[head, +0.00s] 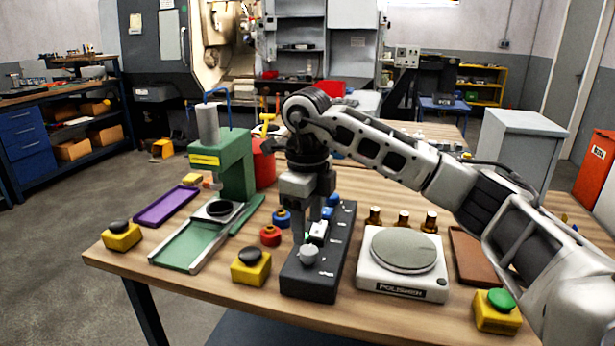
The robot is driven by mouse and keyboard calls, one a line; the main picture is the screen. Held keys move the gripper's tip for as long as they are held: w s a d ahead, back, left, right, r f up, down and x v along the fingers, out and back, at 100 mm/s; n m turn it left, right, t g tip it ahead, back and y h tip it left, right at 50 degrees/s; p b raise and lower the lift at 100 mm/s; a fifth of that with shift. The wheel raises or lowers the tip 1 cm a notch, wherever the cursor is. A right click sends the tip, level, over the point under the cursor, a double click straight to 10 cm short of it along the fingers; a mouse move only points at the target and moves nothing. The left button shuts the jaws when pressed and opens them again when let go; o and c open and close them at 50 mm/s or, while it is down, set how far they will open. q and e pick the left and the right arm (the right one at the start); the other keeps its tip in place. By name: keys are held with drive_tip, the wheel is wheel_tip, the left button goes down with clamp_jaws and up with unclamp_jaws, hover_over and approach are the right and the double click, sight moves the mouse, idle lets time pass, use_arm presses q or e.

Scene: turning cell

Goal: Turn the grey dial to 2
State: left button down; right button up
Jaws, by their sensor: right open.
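The grey dial (308,254) is a small round knob near the front end of a long dark control box (308,284) on the workbench. My right gripper (312,224) points down over the box, just behind the dial as seen here. Its fingers are apart, with nothing seen held between them. Whether a finger touches the dial or the white switch (318,232) beside it cannot be told. Small white marks lie along the box's right side, too small to read. The dial's pointer direction cannot be made out. My left gripper is out of view.
A yellow box with a black button (251,267) stands left of the control box. The polisher (403,262) stands close on its right. A green press (236,165) is at the back left. A yellow box with a green button (497,311) is at the front right.

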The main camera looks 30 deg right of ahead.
sight(307, 251)
wheel_tip(307, 251, up, 10)
drive_tip(key=p, duration=0.2)
drive_tip(key=shift+r, duration=0.15)
drive_tip(key=shift+s+a, duration=0.1)
drive_tip(key=shift+a, duration=0.1)
